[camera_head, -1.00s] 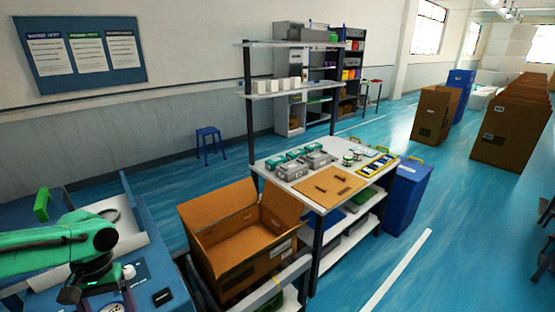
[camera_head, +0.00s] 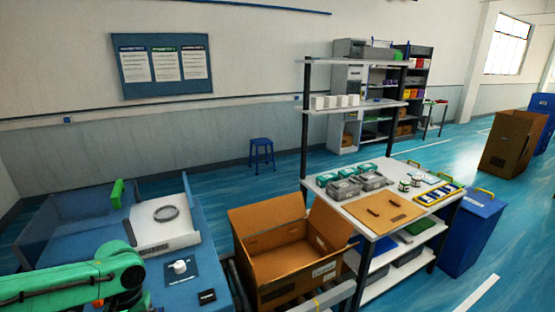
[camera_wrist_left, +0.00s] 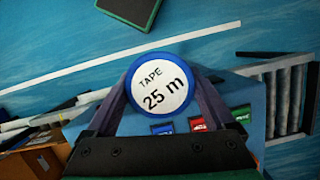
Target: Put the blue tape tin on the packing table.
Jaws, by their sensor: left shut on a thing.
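The blue tape tin (camera_wrist_left: 161,85) is a round tin with a white face marked "TAPE 25 m", seen close up in the left wrist view. My left gripper (camera_wrist_left: 160,98) is shut on it, with a dark finger on either side. In the head view my green left arm comes in at the lower left, and its gripper and the tin cannot be made out. The packing table (camera_head: 440,152), white-topped with shelves, stands right of centre, apart from my arm. My right gripper is not in view.
Grey boxes (camera_head: 343,190), a brown board (camera_head: 382,212) and a yellow-edged tray (camera_head: 437,194) take up much of the tabletop. An open cardboard box (camera_head: 285,265) stands left of it. A blue bench (camera_head: 165,285) is under my arm. A blue bin (camera_head: 470,235) stands at right.

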